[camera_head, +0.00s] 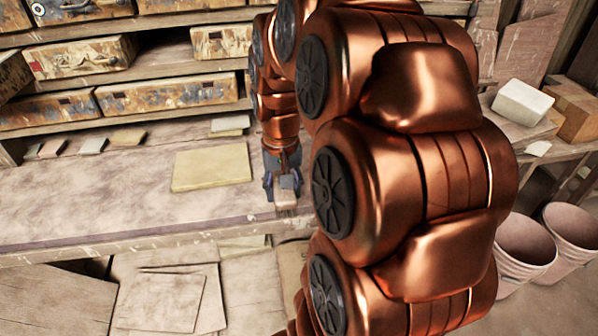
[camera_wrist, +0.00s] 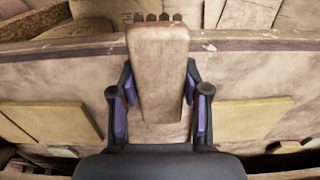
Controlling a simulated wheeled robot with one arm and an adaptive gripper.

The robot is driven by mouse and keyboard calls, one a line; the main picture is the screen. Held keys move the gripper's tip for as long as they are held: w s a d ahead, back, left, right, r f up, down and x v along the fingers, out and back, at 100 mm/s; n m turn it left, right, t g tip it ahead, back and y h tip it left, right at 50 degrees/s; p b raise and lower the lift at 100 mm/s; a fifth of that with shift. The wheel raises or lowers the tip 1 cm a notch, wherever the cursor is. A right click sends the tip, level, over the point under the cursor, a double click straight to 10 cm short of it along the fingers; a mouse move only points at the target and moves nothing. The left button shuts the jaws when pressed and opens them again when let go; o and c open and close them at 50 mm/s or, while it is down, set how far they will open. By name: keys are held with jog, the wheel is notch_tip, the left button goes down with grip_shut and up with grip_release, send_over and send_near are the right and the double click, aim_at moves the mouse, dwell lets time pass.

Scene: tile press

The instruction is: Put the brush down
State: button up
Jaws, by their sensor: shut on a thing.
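The brush (camera_wrist: 158,55) shows in the wrist view as a flat, pale wooden piece with dark tufts at its far end. My gripper (camera_wrist: 159,88) has its purple-padded fingers on both sides of it, shut on it. In the head view my gripper (camera_head: 283,184) points down over the front part of the workbench (camera_head: 90,205), and the brush (camera_head: 286,203) sticks out below it near the bench's front edge. I cannot tell whether the brush touches the bench top.
A yellowish slab (camera_head: 211,168) lies on the bench just left of my gripper. Small tiles (camera_head: 93,146) lie along the back, below shelves with patterned drawers (camera_head: 75,56). Bare bench top is free at the left. Buckets (camera_head: 525,245) and a white block (camera_head: 522,102) are at the right.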

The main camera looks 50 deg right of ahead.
jog(key=w+d, duration=0.1)
jog(key=d, duration=0.2)
jog(key=w+d+p, duration=0.1)
jog(key=d, duration=0.2)
jog(key=w+d+f+p, duration=0.1)
jog(key=w+d, duration=0.1)
jog(key=d, duration=0.1)
jog(key=shift+f+p, duration=0.55)
jog(key=shift+f, duration=1.2)
jog(key=shift+f, duration=0.2)
jog(key=o, duration=1)
jog(key=shift+r, duration=0.1)
